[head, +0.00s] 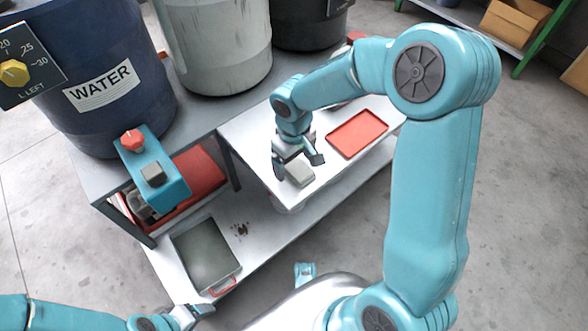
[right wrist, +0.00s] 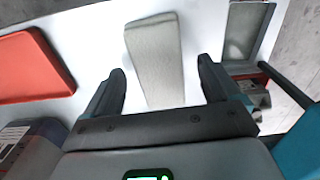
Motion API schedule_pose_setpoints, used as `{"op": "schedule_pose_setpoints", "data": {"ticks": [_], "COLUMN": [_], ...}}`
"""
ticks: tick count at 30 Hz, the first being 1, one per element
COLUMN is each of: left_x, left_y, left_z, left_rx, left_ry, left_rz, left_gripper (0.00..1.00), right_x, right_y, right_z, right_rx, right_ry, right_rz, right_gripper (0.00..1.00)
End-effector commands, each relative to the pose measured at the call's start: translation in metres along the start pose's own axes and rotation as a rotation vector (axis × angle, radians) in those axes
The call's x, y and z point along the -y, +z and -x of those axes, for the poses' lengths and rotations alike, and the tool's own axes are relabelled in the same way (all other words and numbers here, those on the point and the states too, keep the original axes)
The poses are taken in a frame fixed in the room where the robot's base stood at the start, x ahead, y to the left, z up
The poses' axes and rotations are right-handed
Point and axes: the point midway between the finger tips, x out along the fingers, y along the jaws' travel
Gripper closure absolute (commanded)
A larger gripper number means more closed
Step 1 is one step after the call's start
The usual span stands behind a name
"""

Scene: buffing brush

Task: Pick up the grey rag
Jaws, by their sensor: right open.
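The grey rag (head: 300,174) lies folded flat on the white table top, left of the red tray. In the right wrist view the rag (right wrist: 154,55) is a pale grey, block-like shape, lying ahead of the fingers and partly between their tips in the picture. My right gripper (head: 297,161) is open and empty, just over the rag's far side in the head view. Its fingers (right wrist: 161,78) stand apart on either side of the rag's near end. I cannot tell whether they touch it. My left gripper (head: 193,313) shows small at the bottom left, and its jaws are unclear.
A red tray (head: 357,134) lies right of the rag. A grey tray (head: 205,256) with a red handle sits on the lower surface, near dark crumbs (head: 240,230). A blue WATER barrel (head: 95,75) and a pale barrel (head: 215,45) stand behind. A teal dispenser (head: 152,170) is at left.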

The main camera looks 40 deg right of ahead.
Motion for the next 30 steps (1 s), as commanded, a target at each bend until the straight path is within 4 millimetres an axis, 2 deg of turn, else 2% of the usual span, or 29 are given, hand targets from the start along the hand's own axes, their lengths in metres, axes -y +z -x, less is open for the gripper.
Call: {"op": "schedule_pose_setpoints", "data": {"ticks": [4,9,10,17,20,23,30], "left_x": [0.0,-0.001,-0.001,-0.001,-0.002,-0.005,-0.017], "left_y": [0.0,0.0,0.0,0.0,0.0,0.002,0.006], "left_z": [0.001,0.001,0.001,0.002,0.004,0.011,0.037], "left_rx": [-0.001,-0.001,-0.001,0.0,0.001,0.004,0.014], "left_ry": [0.0,0.0,0.0,0.0,0.0,0.0,0.002], "left_rz": [0.0,0.0,0.0,0.0,-0.001,-0.005,-0.015], "left_gripper": [0.25,0.25,0.25,0.25,0.25,0.25,0.25], "right_x": [0.0,0.0,0.0,0.0,0.0,0.0,0.0], "right_y": [0.0,0.0,0.0,0.0,0.0,-0.001,-0.001], "right_z": [0.002,0.002,0.002,0.002,0.009,0.026,0.099], "right_rx": [-0.001,-0.001,-0.001,-0.001,-0.002,-0.005,-0.008], "right_ry": [0.0,0.0,0.0,0.0,0.001,0.002,0.001], "right_rz": [0.0,0.0,0.0,0.0,-0.001,-0.001,-0.001], "right_gripper": [0.11,0.66,0.71,0.72,0.72,0.72,0.72]}}
